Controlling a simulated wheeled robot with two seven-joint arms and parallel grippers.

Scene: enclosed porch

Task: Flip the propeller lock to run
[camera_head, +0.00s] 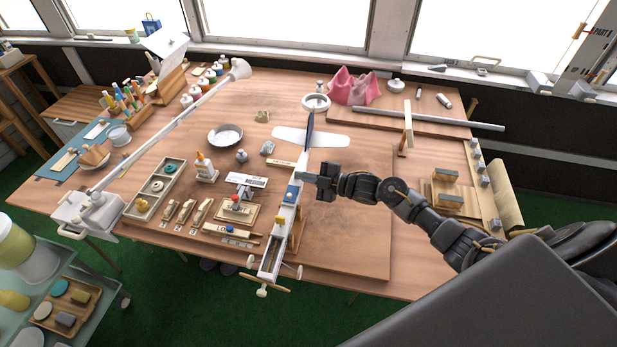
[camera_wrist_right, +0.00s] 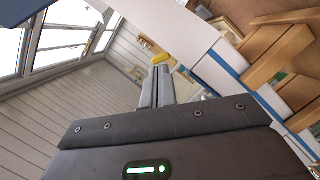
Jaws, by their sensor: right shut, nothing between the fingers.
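A white model plane (camera_head: 284,222) with a blue stripe and a wooden propeller (camera_head: 268,287) lies lengthwise on the workbench, nose toward me. The gripper is shut and empty. My left gripper is not in view.
The workbench (camera_head: 350,215) has bare room right of the plane. A white lamp arm (camera_head: 165,132), a glue bottle (camera_head: 204,168) and a parts tray (camera_head: 156,188) are to the left. A pink piece (camera_head: 352,86) and a metal rod (camera_head: 430,118) lie toward the back.

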